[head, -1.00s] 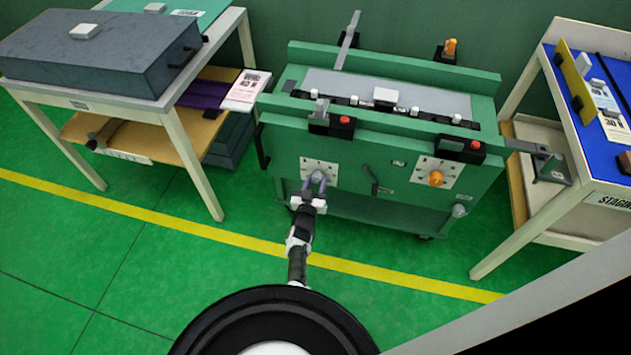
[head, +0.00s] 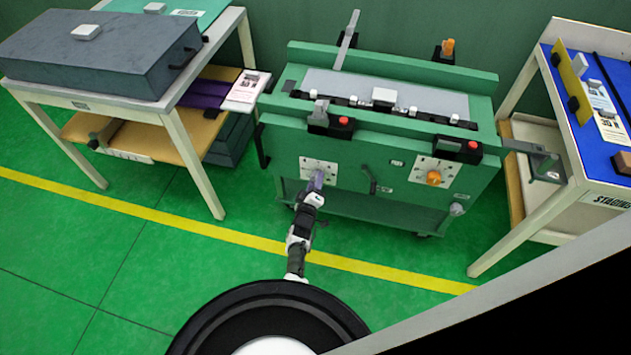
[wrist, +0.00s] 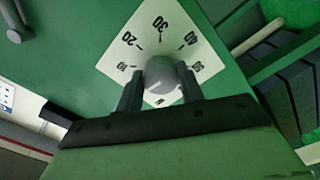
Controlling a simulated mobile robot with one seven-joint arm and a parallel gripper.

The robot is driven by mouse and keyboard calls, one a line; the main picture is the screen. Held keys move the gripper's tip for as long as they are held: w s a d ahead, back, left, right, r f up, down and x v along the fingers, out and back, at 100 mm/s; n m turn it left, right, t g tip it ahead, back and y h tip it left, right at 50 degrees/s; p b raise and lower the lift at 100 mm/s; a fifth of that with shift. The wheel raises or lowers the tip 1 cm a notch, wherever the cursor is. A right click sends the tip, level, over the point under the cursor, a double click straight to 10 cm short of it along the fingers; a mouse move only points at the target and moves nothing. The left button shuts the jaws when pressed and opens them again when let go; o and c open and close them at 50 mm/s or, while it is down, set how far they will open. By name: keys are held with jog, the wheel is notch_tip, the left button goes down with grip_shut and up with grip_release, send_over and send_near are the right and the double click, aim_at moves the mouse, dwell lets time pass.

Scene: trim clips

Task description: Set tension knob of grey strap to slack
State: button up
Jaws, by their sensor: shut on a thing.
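The grey tension knob (wrist: 161,72) sits on a white dial plate (wrist: 138,38) marked 10, 20, 30, 40 and 50 in the wrist view. My gripper (wrist: 160,88) has one finger on each side of the knob and is shut on it. In the head view my gripper (head: 316,181) reaches the left dial plate (head: 322,166) on the front of the green bench (head: 345,190) and largely hides the knob. A small pale mark shows on the knob, but I cannot tell for sure which number it points to.
An orange knob (head: 434,178) sits on a second dial to the right. A dark handle (head: 369,180) lies between the dials. A table with a grey case (head: 100,60) stands left, a blue-topped staging table (head: 597,150) right. The floor in front is clear.

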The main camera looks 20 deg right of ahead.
jog(key=shift+r+n, duration=0.1)
jog(key=shift+n, duration=0.5)
jog(key=o, duration=1)
jog(key=shift+s, duration=0.1)
jog(key=p+v, duration=0.5)
jog(key=v, duration=0.8)
jog(key=shift+s+a, duration=0.25)
